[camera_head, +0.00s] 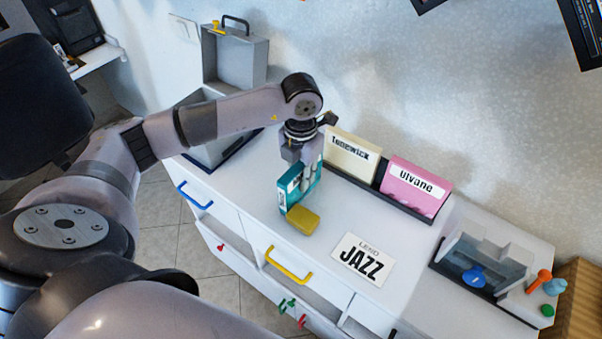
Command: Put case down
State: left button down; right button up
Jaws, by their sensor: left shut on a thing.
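A teal case (294,192) with a pale panel is held upright by my left gripper (304,178) above the white cabinet top (335,205). The gripper is shut on the case from above, and its fingers cover part of it. The lower edge of the case is close to the top; I cannot tell whether it touches. A yellow block (301,221) is right by the lower end of the case. My right gripper is not in view.
A cream case (352,157) and a pink case (414,186) stand in a dark rack behind. A JAZZ card (362,260) lies front right. A grey box (235,56) stands at the back left. A clear-sided device (481,262) sits at the right.

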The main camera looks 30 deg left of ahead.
pick_arm(q)
jog(key=c, duration=1.4)
grip_release()
jog(key=shift+c, duration=0.2)
jog(key=shift+r+p, duration=0.2)
jog(key=shift+p, duration=0.15)
jog(key=shift+r, duration=0.35)
notch_tip(320, 180, up, 11)
jog(key=shift+r+b, duration=0.1)
jog(key=shift+b, duration=0.85)
